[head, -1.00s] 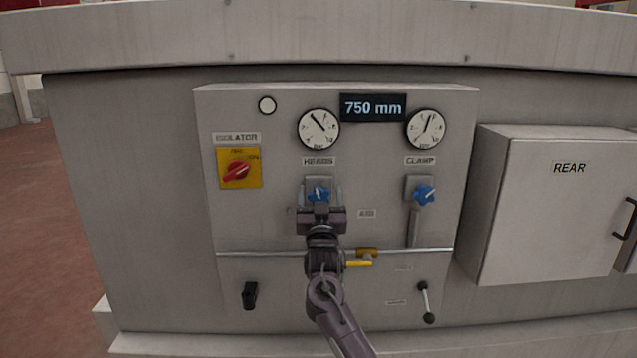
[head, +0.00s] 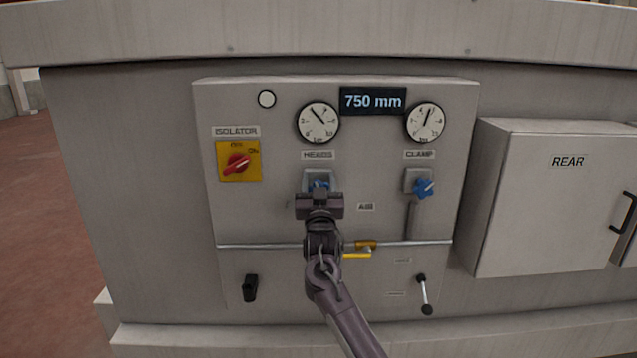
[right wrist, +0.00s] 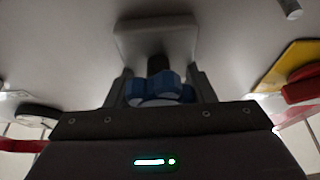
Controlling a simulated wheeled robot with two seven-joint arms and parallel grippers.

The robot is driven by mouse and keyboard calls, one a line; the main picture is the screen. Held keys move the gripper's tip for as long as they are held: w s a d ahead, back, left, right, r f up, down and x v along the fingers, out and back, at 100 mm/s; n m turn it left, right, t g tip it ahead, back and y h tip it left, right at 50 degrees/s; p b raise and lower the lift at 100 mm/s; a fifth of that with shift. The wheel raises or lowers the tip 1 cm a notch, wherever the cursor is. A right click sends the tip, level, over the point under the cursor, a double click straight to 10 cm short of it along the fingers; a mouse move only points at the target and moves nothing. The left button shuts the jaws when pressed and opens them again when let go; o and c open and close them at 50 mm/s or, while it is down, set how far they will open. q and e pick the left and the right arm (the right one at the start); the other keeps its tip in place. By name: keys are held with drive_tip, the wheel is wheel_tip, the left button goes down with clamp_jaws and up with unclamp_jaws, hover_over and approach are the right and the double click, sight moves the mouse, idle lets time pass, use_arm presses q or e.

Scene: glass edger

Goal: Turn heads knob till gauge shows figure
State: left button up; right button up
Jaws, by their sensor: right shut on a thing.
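The blue heads knob (head: 319,186) sits under the HEADS label on the grey panel, mostly hidden behind my right gripper (head: 319,192). In the right wrist view the blue knob (right wrist: 160,88) lies between the two fingers of the gripper (right wrist: 160,92), which is shut on it. The heads gauge (head: 318,123) is above the label, with its dark needle pointing to the upper left. Its figures are too small to read surely. My left gripper is not in view.
Right of it are the clamp gauge (head: 425,123) and blue clamp knob (head: 424,188). A display (head: 373,101) reads 750 mm. A red isolator switch (head: 238,163) is at left. A horizontal pipe (head: 270,245) with a yellow valve handle (head: 356,255) runs below. A REAR box (head: 550,200) juts out at right.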

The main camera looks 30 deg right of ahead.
drive_tip(key=n+y, duration=0.1)
drive_tip(key=n, duration=0.1)
drive_tip(key=n+t+y, duration=0.1)
drive_tip(key=n, duration=0.2)
drive_tip(key=shift+w+a+y, duration=0.1)
drive_tip(key=shift+a+y, duration=0.05)
drive_tip(key=shift+y, duration=0.15)
drive_tip(key=shift+w+a+f+n+y+p, duration=0.15)
drive_tip(key=shift+n+y, duration=0.45)
drive_tip(key=shift+n, duration=0.65)
drive_tip(key=shift+s+n+y+p, duration=0.15)
drive_tip(key=shift+n+y, duration=0.45)
drive_tip(key=shift+n, duration=0.6)
drive_tip(key=shift+w+a+f+n+y+p, duration=0.2)
drive_tip(key=shift+n+y, duration=0.4)
drive_tip(key=shift+n, duration=0.65)
drive_tip(key=shift+r, duration=0.1)
drive_tip(key=o, duration=1)
drive_tip(key=shift+s, duration=0.1)
